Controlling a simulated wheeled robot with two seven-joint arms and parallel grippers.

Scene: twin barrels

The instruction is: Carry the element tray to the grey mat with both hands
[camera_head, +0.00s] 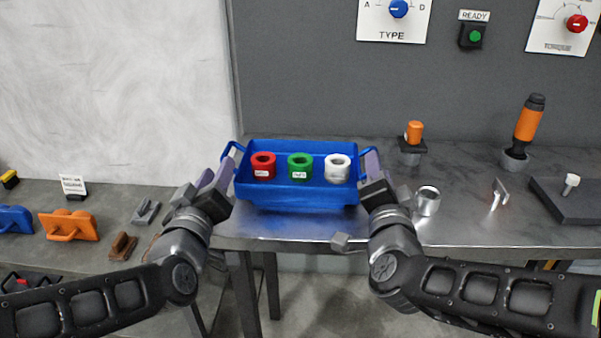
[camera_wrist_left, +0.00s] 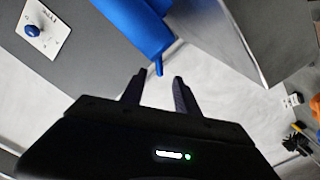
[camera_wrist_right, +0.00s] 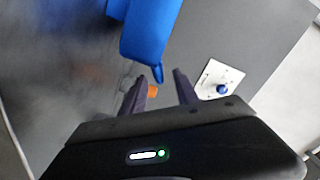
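The blue element tray (camera_head: 300,196) sits on the metal bench and has a blue handle at each end. It holds a red ring (camera_head: 263,166), a green ring (camera_head: 300,167) and a white ring (camera_head: 337,168). My left gripper (camera_head: 222,178) is at the left handle; in the left wrist view its fingers (camera_wrist_left: 157,86) are apart, with the handle tip between and beyond them. My right gripper (camera_head: 372,172) is at the right handle; in the right wrist view its fingers (camera_wrist_right: 162,84) are also apart around the handle's line. I cannot make out a grey mat.
A metal cup (camera_head: 427,200), an orange-topped piece (camera_head: 413,133), an orange-handled tool (camera_head: 528,125) and a dark block (camera_head: 568,203) stand right of the tray. A lower left bench carries an orange part (camera_head: 70,225) and a blue part (camera_head: 14,220). A grey panel rises behind.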

